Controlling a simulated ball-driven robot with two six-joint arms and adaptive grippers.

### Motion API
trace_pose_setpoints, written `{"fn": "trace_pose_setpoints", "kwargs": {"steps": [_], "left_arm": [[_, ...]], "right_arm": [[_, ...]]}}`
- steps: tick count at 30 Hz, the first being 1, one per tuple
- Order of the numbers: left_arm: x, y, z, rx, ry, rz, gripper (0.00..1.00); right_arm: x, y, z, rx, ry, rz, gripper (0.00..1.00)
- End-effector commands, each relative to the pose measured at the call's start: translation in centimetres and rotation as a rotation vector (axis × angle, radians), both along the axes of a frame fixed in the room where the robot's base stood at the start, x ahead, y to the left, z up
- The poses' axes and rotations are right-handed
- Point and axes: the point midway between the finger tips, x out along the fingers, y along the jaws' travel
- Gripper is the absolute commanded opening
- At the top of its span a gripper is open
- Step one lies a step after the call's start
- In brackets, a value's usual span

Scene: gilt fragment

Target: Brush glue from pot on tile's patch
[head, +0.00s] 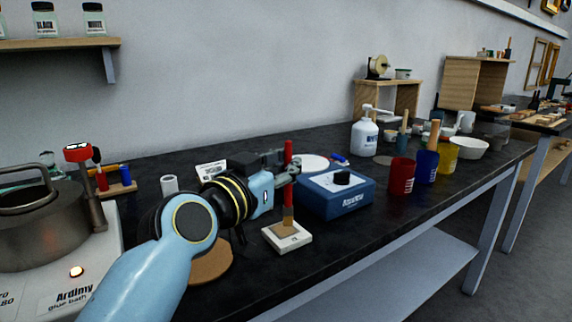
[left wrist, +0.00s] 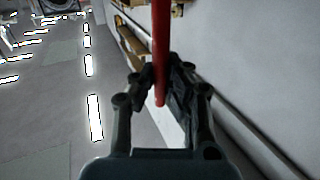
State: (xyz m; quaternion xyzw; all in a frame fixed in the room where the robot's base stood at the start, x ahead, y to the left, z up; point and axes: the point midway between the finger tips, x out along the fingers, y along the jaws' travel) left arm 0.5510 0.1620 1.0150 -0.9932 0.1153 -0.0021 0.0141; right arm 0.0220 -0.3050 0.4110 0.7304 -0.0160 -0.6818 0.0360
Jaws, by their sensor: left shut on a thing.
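My left gripper (head: 290,169) is shut on a red-handled brush (head: 288,185) and holds it upright. The red handle (left wrist: 160,60) also shows between the fingers of the left gripper (left wrist: 160,85) in the left wrist view. The brush's bristles point down at the brown patch on a small white tile (head: 298,241) on the dark bench. The tip looks to be at the patch; contact is hard to tell. A steel pot (head: 40,228) stands on a white glue bath unit (head: 70,285) at the left. My right gripper is not in view.
A blue box with a black knob (head: 336,195) stands right behind the tile. Red (head: 401,177), blue (head: 427,166) and yellow (head: 446,155) cups stand farther right. A round brown mat (head: 212,264) lies left of the tile. The bench's front edge runs close to the tile.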

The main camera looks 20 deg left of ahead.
Motion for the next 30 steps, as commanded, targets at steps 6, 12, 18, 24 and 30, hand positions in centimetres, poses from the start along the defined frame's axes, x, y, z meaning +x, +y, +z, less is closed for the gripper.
{"fn": "trace_pose_setpoints", "kwargs": {"steps": [6,12,18,24,30], "left_arm": [[0.0,0.0,-0.6,0.0,0.0,0.0,0.0],[0.0,0.0,-1.0,0.0,0.0,0.0,0.0],[0.0,0.0,-1.4,0.0,0.0,0.0,0.0],[0.0,0.0,-1.8,0.0,0.0,0.0,0.0],[0.1,0.1,-1.7,0.001,0.0,0.0,0.0]], "right_arm": [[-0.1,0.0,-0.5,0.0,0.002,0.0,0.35],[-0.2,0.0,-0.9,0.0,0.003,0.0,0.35],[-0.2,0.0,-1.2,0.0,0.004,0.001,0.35],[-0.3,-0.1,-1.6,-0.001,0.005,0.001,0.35],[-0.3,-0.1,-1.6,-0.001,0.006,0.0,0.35]]}}
